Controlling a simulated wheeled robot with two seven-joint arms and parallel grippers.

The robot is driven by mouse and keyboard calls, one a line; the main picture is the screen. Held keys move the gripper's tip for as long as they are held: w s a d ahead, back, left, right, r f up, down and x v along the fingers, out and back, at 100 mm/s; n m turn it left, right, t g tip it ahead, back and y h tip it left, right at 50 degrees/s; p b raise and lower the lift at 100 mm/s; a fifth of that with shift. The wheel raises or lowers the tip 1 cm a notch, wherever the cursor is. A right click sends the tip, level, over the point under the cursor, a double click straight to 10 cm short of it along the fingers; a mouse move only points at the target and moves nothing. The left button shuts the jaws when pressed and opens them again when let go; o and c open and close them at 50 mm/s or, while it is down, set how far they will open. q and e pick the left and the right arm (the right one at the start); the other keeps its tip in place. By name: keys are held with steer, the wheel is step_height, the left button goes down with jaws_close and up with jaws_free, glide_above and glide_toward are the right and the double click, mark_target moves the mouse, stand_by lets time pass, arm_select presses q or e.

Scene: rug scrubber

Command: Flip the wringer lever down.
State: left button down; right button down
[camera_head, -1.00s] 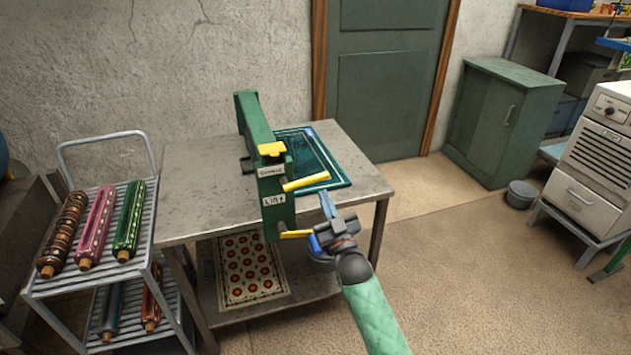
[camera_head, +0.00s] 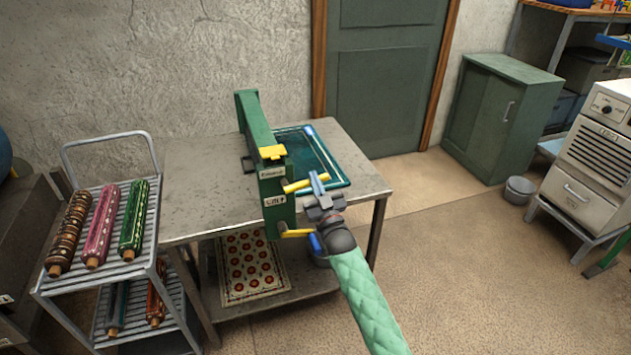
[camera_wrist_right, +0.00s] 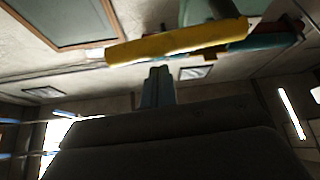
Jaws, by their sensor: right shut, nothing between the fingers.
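The green machine (camera_head: 262,135) stands on the grey table, with a yellow cap on top. A yellow lever (camera_head: 294,187) sticks out to the right beside its upper label, which is too small to read surely. A second yellow lever (camera_head: 294,234) sits lower, under a label reading "Lift". My right gripper (camera_head: 318,178) is shut and empty, its blue fingertips at the outer end of the upper lever and partly covering it. In the right wrist view, the yellow lever (camera_wrist_right: 178,42) crosses above the shut fingers (camera_wrist_right: 158,78); I cannot tell whether they touch. My left gripper is out of view.
The table (camera_head: 205,200) holds a dark green tray (camera_head: 338,180) behind the levers. A patterned rug (camera_head: 250,268) lies on its lower shelf. A cart (camera_head: 160,250) with several patterned rolls stands at the left.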

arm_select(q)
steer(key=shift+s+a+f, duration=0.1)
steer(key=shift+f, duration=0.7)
arm_select(e)
steer(key=shift+w+f, duration=0.1)
steer(key=shift+f, duration=0.45)
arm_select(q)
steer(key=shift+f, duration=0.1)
arm_select(e)
steer(key=shift+f, duration=0.1)
arm_select(q)
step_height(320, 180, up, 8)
steer(key=b, duration=0.1)
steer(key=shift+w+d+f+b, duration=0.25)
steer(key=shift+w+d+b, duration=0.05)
arm_select(e)
steer(key=m, duration=0.1)
steer(key=f+m+h, duration=0.1)
steer(key=m+t+h, duration=0.1)
steer(key=shift+w+d+f+m, duration=0.1)
steer(key=shift+d+f+m, duration=0.05)
steer(key=shift+d+m, duration=0.15)
steer(key=shift+a, duration=0.1)
